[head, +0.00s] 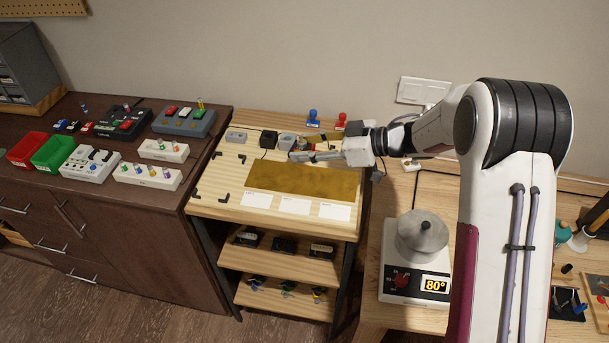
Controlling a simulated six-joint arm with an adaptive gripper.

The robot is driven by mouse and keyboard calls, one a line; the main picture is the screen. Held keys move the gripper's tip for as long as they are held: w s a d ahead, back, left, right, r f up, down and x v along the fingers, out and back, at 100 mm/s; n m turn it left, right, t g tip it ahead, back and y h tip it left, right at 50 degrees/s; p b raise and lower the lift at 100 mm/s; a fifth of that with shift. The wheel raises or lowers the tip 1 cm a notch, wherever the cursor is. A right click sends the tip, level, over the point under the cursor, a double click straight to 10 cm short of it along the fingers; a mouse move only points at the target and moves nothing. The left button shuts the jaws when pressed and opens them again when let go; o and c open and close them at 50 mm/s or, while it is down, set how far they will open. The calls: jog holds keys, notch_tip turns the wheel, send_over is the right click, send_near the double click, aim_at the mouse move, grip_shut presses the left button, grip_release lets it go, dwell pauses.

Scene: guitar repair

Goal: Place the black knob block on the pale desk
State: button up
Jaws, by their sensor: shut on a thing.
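A black block (268,139) sits at the back of the pale desk (222,186), between two grey blocks. It looks like the black knob block, but its top is too small to make out a knob. My gripper (298,156) reaches in from the right, low over the back of the desk. Its fingers point left, ending just right of and in front of the black block, with a gap between them in the picture. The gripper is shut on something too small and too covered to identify.
Grey blocks (236,136) and (286,141) flank the black one. A brown mat (305,181) and white cards (294,206) cover the desk's middle and front. Red and blue stamps (313,117) stand behind. A brown cabinet (110,205) adjoins left; a hotplate (414,284) stands right.

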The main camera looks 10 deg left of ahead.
send_over(307, 180)
jog(key=shift+f, duration=2.15)
jog(key=shift+f, duration=2.3)
jog(key=shift+f, duration=0.2)
jog(key=o, duration=1.1)
jog(key=shift+v, duration=3.9)
jog(key=shift+w+r, duration=0.15)
jog(key=shift+w, duration=0.05)
